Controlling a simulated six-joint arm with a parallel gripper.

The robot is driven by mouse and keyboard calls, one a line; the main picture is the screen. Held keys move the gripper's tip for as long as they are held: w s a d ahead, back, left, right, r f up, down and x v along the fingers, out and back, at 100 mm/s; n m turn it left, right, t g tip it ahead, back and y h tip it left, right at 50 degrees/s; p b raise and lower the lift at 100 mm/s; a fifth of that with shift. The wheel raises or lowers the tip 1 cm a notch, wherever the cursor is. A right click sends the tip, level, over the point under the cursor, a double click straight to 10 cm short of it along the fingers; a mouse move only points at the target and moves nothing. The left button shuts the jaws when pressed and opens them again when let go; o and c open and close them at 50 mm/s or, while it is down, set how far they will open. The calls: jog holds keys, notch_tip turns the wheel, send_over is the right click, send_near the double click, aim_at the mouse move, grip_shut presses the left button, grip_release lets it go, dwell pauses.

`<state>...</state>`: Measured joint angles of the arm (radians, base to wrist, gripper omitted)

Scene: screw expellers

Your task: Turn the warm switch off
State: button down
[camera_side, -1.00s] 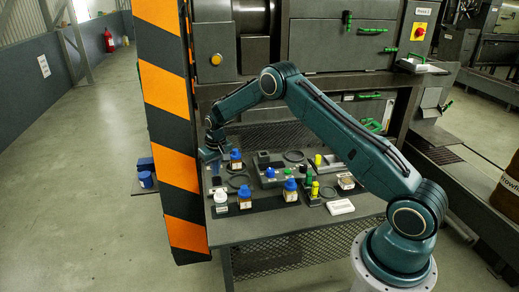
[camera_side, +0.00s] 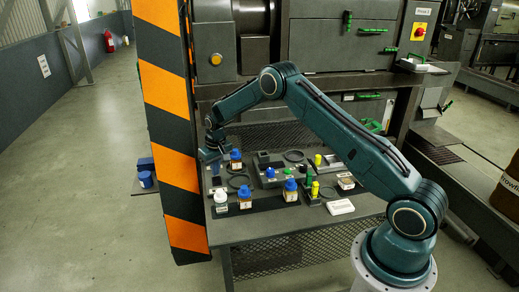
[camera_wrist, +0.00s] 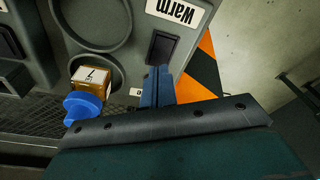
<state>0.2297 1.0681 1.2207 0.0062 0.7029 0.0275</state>
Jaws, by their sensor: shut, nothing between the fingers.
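The warm switch (camera_wrist: 163,48) is a dark rocker in the wrist view, just below a white label reading "warm" (camera_wrist: 175,12), which appears upside down. My gripper (camera_wrist: 158,72) is shut and empty, its fingertips at or very near the lower end of the switch. I cannot tell whether they touch it, nor which way the rocker is tilted. In the side view my gripper (camera_side: 209,156) points down at the left end of the bench. The switch is too small to make out there.
A brown bottle with a blue cap (camera_wrist: 88,88) stands close beside my gripper in the wrist view. Several more bottles and knobs crowd the bench (camera_side: 300,228). An orange and black striped post (camera_side: 168,130) rises just left of my gripper.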

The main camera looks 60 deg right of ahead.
aim_at(217, 178)
jog(key=shift+f, duration=0.9)
dwell(1.2)
jog(key=shift+r, duration=3.55)
